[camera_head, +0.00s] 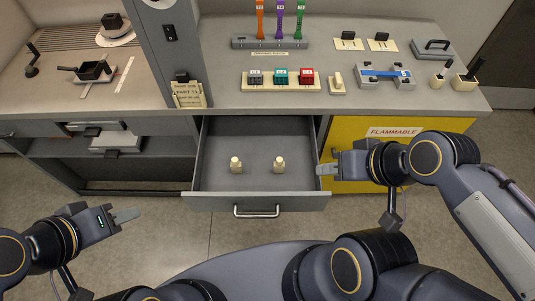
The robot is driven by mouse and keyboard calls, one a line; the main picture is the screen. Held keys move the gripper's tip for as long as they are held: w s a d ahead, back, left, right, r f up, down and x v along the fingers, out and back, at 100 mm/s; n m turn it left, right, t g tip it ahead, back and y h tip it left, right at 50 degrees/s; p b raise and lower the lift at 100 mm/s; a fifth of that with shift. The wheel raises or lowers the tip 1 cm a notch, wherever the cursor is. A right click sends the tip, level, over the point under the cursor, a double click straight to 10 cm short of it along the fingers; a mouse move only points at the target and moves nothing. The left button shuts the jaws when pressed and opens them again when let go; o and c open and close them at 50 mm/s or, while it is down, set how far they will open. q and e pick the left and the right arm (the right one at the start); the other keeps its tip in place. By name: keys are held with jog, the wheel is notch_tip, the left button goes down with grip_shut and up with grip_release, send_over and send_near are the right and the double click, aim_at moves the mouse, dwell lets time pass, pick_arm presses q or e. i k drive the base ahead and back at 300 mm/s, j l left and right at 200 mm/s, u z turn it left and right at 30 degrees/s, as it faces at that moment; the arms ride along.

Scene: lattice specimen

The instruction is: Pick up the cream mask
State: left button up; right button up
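Nothing in view is clearly shaped like a mask. Two small cream bottle-like pieces stand upright in the open drawer (258,182): a left cream piece (236,164) and a right cream piece (279,164). I cannot tell whether either is the cream mask. My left gripper (127,215) is left of the drawer, in front of the cabinet, apart from both pieces. My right gripper (323,170) is at the drawer's right side wall, right of the right cream piece and apart from it. Both grippers appear side-on, so their finger gaps are hidden.
The drawer front has a metal handle (256,211). The grey counter (220,97) above holds a cream tray (283,87) of coloured blocks, a tool rack (270,43) and a blue-barred fixture (385,74). A yellow flammable cabinet (350,150) is to the right. Drawer floor around the pieces is clear.

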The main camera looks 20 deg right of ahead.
aim_at(279, 165)
jog(key=l+u, duration=0.9)
jog(key=k+l+u, duration=0.15)
jog(key=l+u, duration=0.3)
jog(key=k+l+u, duration=0.2)
jog(key=u, duration=0.2)
jog(key=l, duration=0.1)
